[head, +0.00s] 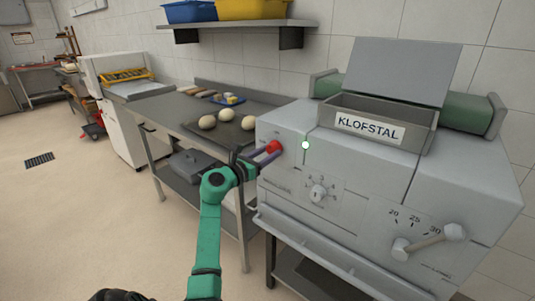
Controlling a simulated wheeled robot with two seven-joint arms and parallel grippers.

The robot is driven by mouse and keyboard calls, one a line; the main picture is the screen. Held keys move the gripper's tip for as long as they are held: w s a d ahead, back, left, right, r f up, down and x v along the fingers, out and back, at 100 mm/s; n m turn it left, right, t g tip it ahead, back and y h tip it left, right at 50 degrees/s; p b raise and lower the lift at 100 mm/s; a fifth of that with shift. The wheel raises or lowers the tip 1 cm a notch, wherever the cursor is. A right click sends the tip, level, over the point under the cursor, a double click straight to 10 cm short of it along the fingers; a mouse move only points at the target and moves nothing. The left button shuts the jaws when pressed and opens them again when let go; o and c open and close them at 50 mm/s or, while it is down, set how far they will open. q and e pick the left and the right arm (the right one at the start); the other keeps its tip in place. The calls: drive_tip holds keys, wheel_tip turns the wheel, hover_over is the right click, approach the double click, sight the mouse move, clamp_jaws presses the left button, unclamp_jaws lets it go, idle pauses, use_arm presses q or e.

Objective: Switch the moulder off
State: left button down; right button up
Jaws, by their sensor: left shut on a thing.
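The moulder (285,190) is the pale grey machine on the right, with the name KLOFSTAL on its hopper. A red-ended lever (273,147) sticks out at its left front corner. My left gripper (258,158) is at this lever and shut on it; the fingers hide part of the lever. A round light with a green rim (305,145) shows on the moulder just right of the lever. A dial (318,192) and a crank handle (428,241) beside a number scale are on its front. My right gripper is not in view.
A steel table (165,108) stands left of the moulder, with a dark tray (206,133) bearing dough balls. A wall shelf (240,24) with blue and yellow crates hangs above. A white machine (115,120) stands farther left.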

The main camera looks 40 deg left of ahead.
use_arm(q)
drive_tip(key=shift+r+n+p, duration=0.1)
drive_tip(key=shift+n+p, duration=1.15)
drive_tip(key=shift+n, duration=0.15)
drive_tip(key=n+p, duration=0.4)
drive_tip(key=n, duration=0.1)
drive_tip(key=shift+d+n, duration=0.1)
drive_tip(key=shift+n, duration=0.2)
drive_tip(key=n+p, duration=0.3)
drive_tip(key=n, duration=0.2)
drive_tip(key=shift+n+p, duration=1.15)
drive_tip(key=shift+n, duration=1.05)
drive_tip(key=shift+c, duration=1.6)
unclamp_jaws()
drive_tip(key=shift+s, duration=0.15)
